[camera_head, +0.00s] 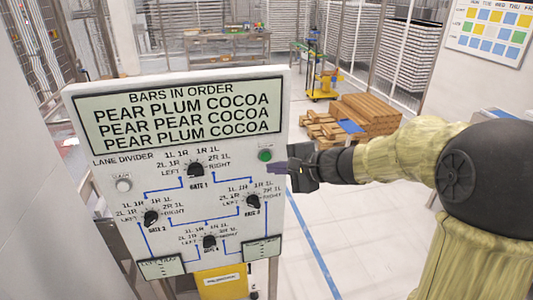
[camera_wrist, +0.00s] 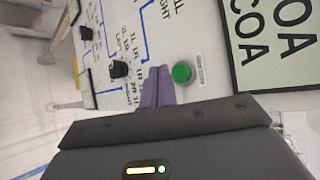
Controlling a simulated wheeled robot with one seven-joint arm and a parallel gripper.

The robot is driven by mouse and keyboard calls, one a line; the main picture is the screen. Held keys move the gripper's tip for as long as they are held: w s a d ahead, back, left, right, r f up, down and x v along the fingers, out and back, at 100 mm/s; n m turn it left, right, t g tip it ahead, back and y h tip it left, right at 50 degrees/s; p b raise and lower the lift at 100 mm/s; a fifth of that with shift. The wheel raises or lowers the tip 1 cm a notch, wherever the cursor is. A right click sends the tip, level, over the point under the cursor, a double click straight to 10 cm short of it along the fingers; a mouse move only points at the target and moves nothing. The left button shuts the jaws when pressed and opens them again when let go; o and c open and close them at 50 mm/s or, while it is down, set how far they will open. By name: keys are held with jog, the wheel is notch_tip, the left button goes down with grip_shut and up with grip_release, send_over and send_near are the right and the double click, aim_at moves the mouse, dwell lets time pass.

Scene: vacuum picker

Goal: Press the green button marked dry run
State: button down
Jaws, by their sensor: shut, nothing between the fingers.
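The green button (camera_head: 265,155) sits near the right edge of the white control panel (camera_head: 105,172), below the display. It also shows in the wrist view (camera_wrist: 181,73), round and raised, with a small label beside it that is too small to read. My gripper (camera_head: 272,168) is shut and empty, its purple fingertips just below and to the right of the button in the head view. In the wrist view its fingertips (camera_wrist: 158,75) are close beside the button. I cannot tell whether they touch the panel; they do not cover the button.
The display (camera_head: 180,112) lists bars in order. Several black gate knobs (camera_head: 195,169) sit below it, with a white button (camera_head: 123,184) at left. A yellow box (camera_head: 222,281) is under the panel. Wooden pallets (camera_head: 365,114) stand behind my arm; open floor lies right of the panel.

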jog(key=shift+w+a, duration=0.25)
jog(key=shift+w, duration=0.6)
jog(key=shift+f, duration=0.1)
dwell(1.3)
jog(key=shift+w+a, duration=0.1)
jog(key=shift+w, duration=0.3)
jog(key=shift+w+a+b, duration=0.1)
jog(key=shift+w+b, duration=0.2)
dwell(0.6)
jog(key=shift+s, duration=0.1)
jog(key=shift+s+d+b, duration=0.25)
jog(key=shift+s+b, duration=0.35)
jog(key=shift+s, duration=0.05)
